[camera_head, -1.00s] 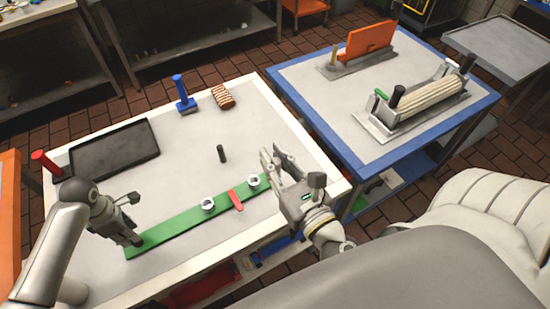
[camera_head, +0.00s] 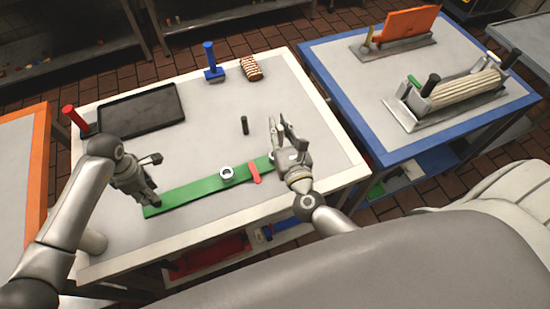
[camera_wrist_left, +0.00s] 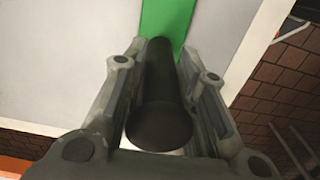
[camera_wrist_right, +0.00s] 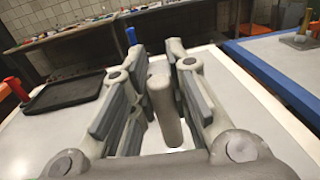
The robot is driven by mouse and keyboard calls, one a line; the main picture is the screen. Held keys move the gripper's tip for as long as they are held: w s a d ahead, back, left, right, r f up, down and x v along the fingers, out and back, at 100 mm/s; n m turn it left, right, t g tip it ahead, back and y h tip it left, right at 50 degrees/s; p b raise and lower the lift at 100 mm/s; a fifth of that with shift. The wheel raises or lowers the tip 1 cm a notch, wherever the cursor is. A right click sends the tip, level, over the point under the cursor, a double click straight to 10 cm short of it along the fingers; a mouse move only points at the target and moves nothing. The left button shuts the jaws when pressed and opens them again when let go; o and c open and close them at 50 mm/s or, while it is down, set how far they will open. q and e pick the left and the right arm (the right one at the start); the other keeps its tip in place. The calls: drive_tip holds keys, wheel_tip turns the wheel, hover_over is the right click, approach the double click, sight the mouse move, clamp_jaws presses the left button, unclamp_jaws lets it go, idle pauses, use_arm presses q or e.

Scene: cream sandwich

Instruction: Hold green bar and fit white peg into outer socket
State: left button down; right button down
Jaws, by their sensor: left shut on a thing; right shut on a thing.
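The green bar (camera_head: 195,192) lies on the white-grey table, with a white ring socket (camera_head: 227,173) and a red piece (camera_head: 254,172) on it. The outer socket (camera_head: 271,155), at the bar's right end, is mostly hidden by my right gripper (camera_head: 284,130). My left gripper (camera_head: 150,206) is at the bar's left end, shut on a dark upright handle (camera_wrist_left: 160,115); the green bar (camera_wrist_left: 167,20) shows beyond it. My right gripper is shut on the whitish peg (camera_wrist_right: 163,105), close to the outer socket. I cannot tell whether the peg touches the socket.
A short black peg (camera_head: 245,125) stands behind the bar. A black tray (camera_head: 140,108), a red handle (camera_head: 74,118), a blue stamp-like tool (camera_head: 210,60) and a striped brown block (camera_head: 251,68) are farther back. A blue-edged table (camera_head: 360,125) with a roller device stands right.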

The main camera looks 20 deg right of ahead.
drive_tip(key=shift+w+a+f, duration=0.1)
drive_tip(key=shift+w+f, duration=0.4)
drive_tip(key=shift+f, duration=1.55)
drive_tip(key=shift+w+f, duration=0.45)
drive_tip(key=shift+f, duration=1.6)
drive_tip(key=shift+w+a+f, duration=0.1)
drive_tip(key=shift+w+f, duration=0.4)
drive_tip(key=shift+f, duration=1.55)
drive_tip(key=shift+f, duration=0.1)
drive_tip(key=c, duration=1.4)
unclamp_jaws()
drive_tip(key=s, duration=0.4)
drive_tip(key=s+a, duration=0.1)
drive_tip(key=s, duration=0.7)
drive_tip(key=shift+a, duration=0.15)
